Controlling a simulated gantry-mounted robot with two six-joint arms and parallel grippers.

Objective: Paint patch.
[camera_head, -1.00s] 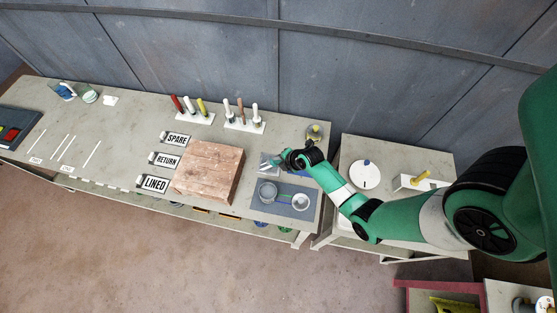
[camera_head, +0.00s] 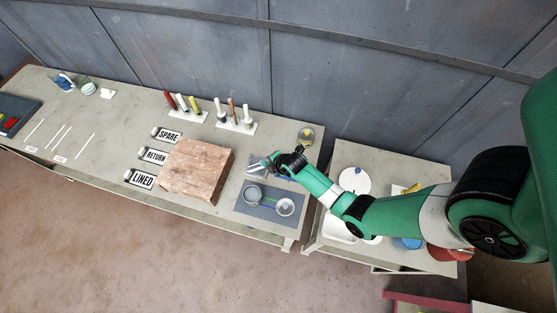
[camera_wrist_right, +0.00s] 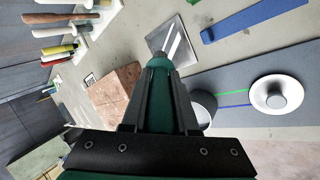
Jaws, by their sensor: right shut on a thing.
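My right gripper (camera_head: 266,164) reaches the right end of the long bench. It also shows in the right wrist view (camera_wrist_right: 158,95), shut on a tool. The plate is partly hidden in the head view. Beside it a grey mat (camera_wrist_right: 225,82) holds a white flanged round piece (camera_wrist_right: 264,97) and a second cup-like piece (camera_wrist_right: 203,102). My left gripper is not in view.
A blue strip (camera_wrist_right: 250,22) lies beyond the mat. A reddish-brown block (camera_head: 197,170) stands left of the mat, with LINED (camera_head: 142,179), RETURN and SPARE signs beside it. Upright handled tools stand in white racks (camera_head: 236,124) behind. A yellow-filled jar (camera_head: 306,136) stands at the back right.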

